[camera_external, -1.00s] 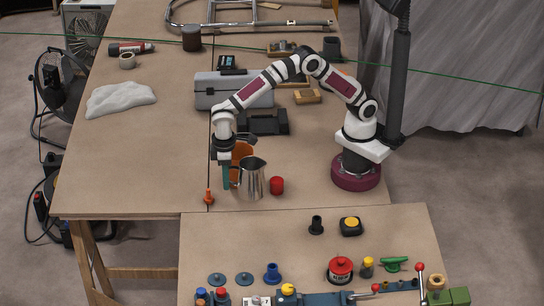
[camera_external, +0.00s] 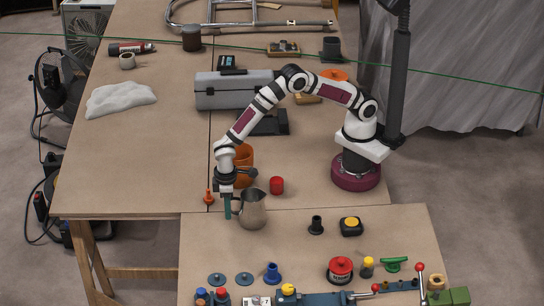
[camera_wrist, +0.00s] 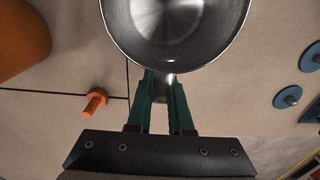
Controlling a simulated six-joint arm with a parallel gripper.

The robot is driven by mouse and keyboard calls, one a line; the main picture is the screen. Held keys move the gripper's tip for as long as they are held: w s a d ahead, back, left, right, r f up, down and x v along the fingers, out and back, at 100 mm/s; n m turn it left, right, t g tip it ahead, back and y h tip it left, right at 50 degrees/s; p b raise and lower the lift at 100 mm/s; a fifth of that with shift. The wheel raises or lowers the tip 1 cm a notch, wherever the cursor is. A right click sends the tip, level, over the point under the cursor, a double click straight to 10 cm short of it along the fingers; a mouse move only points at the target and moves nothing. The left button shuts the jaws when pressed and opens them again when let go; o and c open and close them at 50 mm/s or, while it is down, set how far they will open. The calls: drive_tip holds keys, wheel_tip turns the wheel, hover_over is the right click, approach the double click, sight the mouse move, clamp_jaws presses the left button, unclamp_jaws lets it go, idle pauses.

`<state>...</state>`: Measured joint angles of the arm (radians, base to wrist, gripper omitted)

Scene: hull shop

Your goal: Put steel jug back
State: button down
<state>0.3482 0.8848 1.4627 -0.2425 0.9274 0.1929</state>
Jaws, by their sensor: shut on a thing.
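An orange bolt (camera_external: 209,196) is close at left. The front table holds a black flanged part (camera_external: 316,225), a yellow-topped black box (camera_external: 351,226) and blue discs (camera_external: 217,279). Bare board lies around the jug's front.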

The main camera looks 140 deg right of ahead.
drive_tip(key=c, duration=0.8)
unclamp_jaws()
drive_tip(key=shift+f, duration=0.1)
